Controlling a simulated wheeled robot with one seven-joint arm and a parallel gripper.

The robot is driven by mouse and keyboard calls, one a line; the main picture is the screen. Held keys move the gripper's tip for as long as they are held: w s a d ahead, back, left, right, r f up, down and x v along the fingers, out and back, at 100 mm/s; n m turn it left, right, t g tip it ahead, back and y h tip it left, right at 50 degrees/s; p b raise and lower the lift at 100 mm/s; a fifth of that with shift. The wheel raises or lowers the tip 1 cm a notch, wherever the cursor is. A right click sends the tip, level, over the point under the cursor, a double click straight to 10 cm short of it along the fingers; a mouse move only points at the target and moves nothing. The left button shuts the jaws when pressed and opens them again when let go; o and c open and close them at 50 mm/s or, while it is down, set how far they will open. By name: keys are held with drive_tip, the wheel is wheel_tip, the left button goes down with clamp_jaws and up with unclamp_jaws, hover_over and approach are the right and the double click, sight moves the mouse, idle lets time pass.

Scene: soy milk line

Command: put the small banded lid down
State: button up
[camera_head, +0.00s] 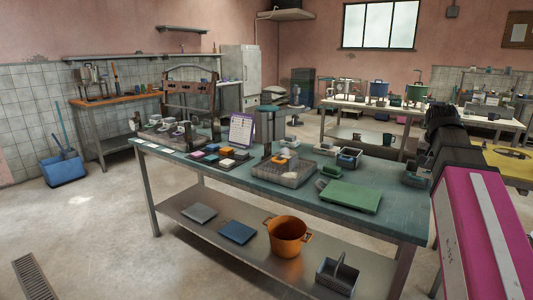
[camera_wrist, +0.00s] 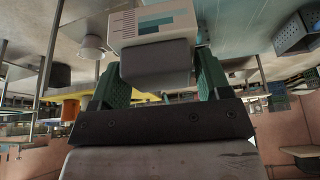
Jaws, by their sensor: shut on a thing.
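In the wrist view, which looks upside down, my gripper (camera_wrist: 155,80) has its green fingers either side of a grey block. The block joins a pale piece with teal bands and dark print, which I take for the small banded lid (camera_wrist: 155,25). My gripper is shut on it. The lid's far side and any contact beneath it are hidden. In the head view my magenta arm rises at the right, and neither fingertips nor lid can be made out there.
A teal-topped table (camera_head: 400,215) bears a green board (camera_head: 350,196), a grey tray (camera_head: 285,173), small coloured blocks and a purple-framed sheet (camera_head: 242,130). An orange pot (camera_head: 287,237) stands on its lower shelf. A yellow-topped table (camera_head: 505,160) lies beyond my arm at right.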

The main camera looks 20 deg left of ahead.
drive_tip(key=w+a+f+n+g+y, duration=0.1)
drive_tip(key=w+a+n+y, duration=0.2)
drive_tip(key=a+n, duration=0.7)
drive_tip(key=w+a+n+g+y, duration=0.15)
drive_tip(key=w+a+n, duration=0.3)
drive_tip(key=a, duration=1.25)
drive_tip(key=shift+t+y, duration=0.25)
drive_tip(key=shift+t, duration=0.2)
drive_tip(key=w+d+f, duration=0.1)
drive_tip(key=d+f, duration=0.1)
drive_tip(key=d, duration=0.1)
drive_tip(key=w+d+f, duration=0.1)
drive_tip(key=d+f, duration=0.2)
drive_tip(key=d, duration=0.1)
drive_tip(key=w+d+f, duration=0.2)
drive_tip(key=d, duration=0.1)
drive_tip(key=shift+d+f, duration=0.2)
drive_tip(key=shift+d, duration=0.15)
drive_tip(key=shift+w+f, duration=0.1)
drive_tip(key=shift+f, duration=1.9)
drive_tip(key=shift+f, duration=0.1)
drive_tip(key=o, duration=1)
drive_tip(key=v, duration=1.2)
